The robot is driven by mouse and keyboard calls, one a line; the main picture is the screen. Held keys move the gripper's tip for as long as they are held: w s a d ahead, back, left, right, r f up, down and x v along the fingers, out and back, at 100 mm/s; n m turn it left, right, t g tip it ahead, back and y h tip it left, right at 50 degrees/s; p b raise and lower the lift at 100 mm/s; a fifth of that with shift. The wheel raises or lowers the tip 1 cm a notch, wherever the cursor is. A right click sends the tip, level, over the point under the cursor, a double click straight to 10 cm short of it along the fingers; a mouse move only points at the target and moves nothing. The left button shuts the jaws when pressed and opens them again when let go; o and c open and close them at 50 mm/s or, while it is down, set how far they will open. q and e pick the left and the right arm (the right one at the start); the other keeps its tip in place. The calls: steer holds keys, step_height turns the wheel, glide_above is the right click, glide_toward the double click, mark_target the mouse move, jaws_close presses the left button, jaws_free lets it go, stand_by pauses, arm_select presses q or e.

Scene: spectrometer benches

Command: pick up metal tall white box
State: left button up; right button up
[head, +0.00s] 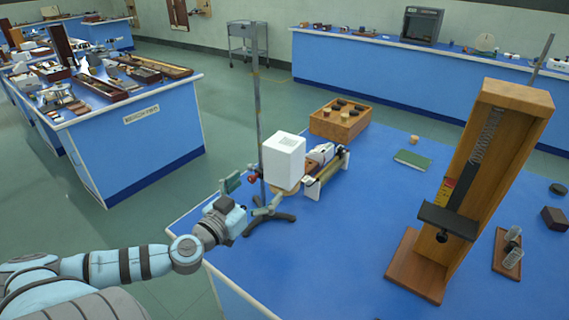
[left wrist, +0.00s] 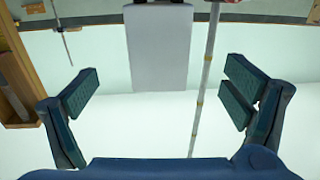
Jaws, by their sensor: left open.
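The tall white box (head: 284,160) stands upright near the left edge of the blue bench, with faint marks on its top face. In the left wrist view the box (left wrist: 160,50) shows as a pale block at the top, roughly centred between the fingers and beyond their tips. My left gripper (head: 250,195) is open, just left of the box and apart from it. Its two green-padded fingers (left wrist: 162,92) are spread wide with nothing between them. The lower part of the box is partly hidden by the gripper and stand. My right gripper is not in view.
A thin metal rod (head: 257,100) on a dark tripod foot (head: 270,222) stands close beside the box and gripper. A wooden tray (head: 340,120) is behind. A tall wooden stand (head: 490,150) is at right. The bench (head: 350,245) is clear in front.

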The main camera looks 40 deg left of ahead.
mark_target(275, 171)
arm_select(q)
steer(key=w, duration=0.5)
steer(key=w+a, duration=0.1)
steer(key=w, duration=0.1)
steer(key=shift+w, duration=0.15)
steer(key=w+p, duration=0.2)
steer(key=w, duration=0.1)
steer(key=w+p, duration=0.1)
steer(key=p, duration=0.1)
steer(key=shift+w+a+r, duration=0.15)
steer(key=shift+w+r, duration=0.1)
steer(key=shift+w, duration=0.15)
steer(key=shift+w+f, duration=0.2)
steer(key=shift+w, duration=0.1)
steer(key=shift+f, duration=0.2)
steer(key=c, duration=1.7)
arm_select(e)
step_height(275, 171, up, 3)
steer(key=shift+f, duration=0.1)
arm_select(q)
steer(key=shift+o, duration=0.2)
